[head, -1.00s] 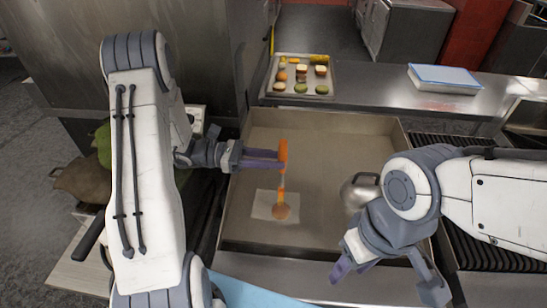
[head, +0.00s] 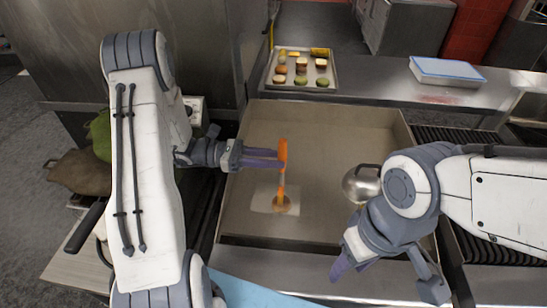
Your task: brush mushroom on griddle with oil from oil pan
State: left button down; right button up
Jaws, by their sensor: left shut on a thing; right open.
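My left gripper (head: 262,158) is shut on the handle of an orange brush (head: 282,153). The brush hangs upright over the griddle (head: 335,125), its lower end at the brown mushroom (head: 282,204). I cannot tell whether the brush tip touches the mushroom. The mushroom lies on a pale square sheet (head: 262,205) on the griddle. My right gripper (head: 388,288) is open and empty near the griddle's front right. A round metal pot or lid with a handle (head: 360,184) sits on the griddle's right side, partly hidden by my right arm. I cannot identify the oil pan for certain.
A tray (head: 272,82) of food pieces stands on the steel counter behind the griddle. A dark grate (head: 500,235) lies right of the griddle. The griddle's middle is clear.

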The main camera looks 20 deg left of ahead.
pick_arm(q)
jog(key=shift+f, duration=0.2)
dwell(0.6)
jog(key=shift+s+d+f, duration=0.1)
jog(key=shift+s, duration=0.45)
jog(key=shift+w, duration=0.1)
jog(key=shift+w+a+p, duration=0.2)
jog(key=shift+w+p, duration=0.15)
jog(key=shift+w, duration=0.7)
